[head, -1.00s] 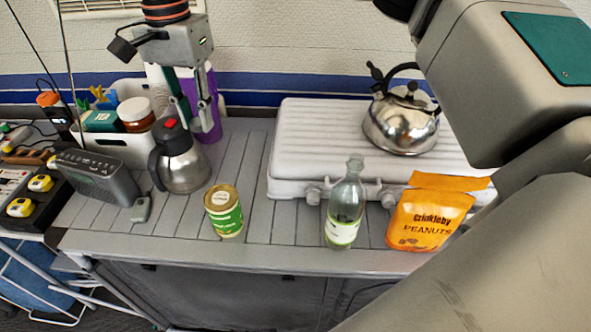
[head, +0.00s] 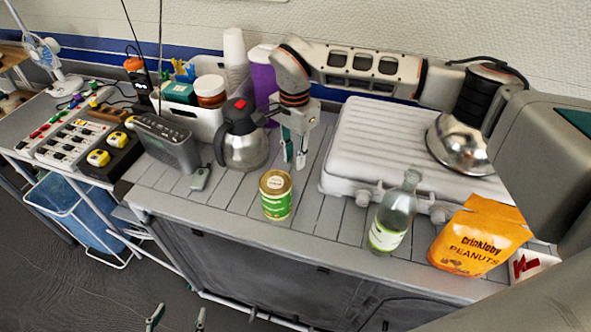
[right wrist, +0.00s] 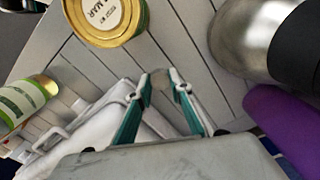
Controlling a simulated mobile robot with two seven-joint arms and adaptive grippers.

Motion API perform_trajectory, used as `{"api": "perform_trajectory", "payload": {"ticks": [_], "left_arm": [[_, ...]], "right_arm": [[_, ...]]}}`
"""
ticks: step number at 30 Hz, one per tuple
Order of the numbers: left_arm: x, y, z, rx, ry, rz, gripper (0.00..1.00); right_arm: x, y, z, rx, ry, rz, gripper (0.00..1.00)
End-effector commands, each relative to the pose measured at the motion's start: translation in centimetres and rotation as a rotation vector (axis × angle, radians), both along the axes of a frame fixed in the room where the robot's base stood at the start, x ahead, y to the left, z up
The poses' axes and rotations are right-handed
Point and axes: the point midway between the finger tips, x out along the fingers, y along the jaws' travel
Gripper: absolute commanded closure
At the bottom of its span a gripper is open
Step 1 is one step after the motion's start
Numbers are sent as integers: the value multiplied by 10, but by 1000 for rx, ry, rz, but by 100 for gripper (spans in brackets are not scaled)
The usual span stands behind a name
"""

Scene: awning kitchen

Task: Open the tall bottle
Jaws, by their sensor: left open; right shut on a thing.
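The tall bottle (head: 394,214), clear with a white-and-green label, stands upright near the counter's front edge. Its top looks pale, and I cannot tell whether it is capped. My right gripper (head: 294,160) is behind the green can, well apart from the bottle, pointing down. My left gripper (head: 175,322) is open and empty at the bottom edge, low in front of the counter.
A green can (head: 276,196) and steel jug (head: 241,140) stand left of the bottle. Bare counter (head: 325,215) lies between can and bottle.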

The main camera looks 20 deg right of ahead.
Motion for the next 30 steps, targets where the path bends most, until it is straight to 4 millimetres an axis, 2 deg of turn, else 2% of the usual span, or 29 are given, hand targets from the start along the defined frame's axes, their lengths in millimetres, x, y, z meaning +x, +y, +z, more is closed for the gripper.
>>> {"api": "perform_trajectory", "payload": {"ticks": [3, 10, 16, 28, 29, 30], "left_arm": [[0, 0, 1, 0, -1, 0, 37], [0, 0, 2, 1, 0, -1, 37], [-1, 1, 1, 1, 2, 0, 37], [-1, 1, -3, 2, 5, 0, 37], [-1, 1, -2, 2, 5, 0, 37], [-1, 1, -2, 2, 5, 0, 37]], "right_arm": [[0, 0, -15, 0, 1, 0, 100], [-1, 1, -30, 1, 3, 1, 100], [-1, 0, -56, 1, 3, 0, 100], [0, 0, -62, -1, -1, 2, 100], [0, 0, -62, 1, -1, 2, 75], [0, 0, -62, 1, -1, 1, 65]]}}
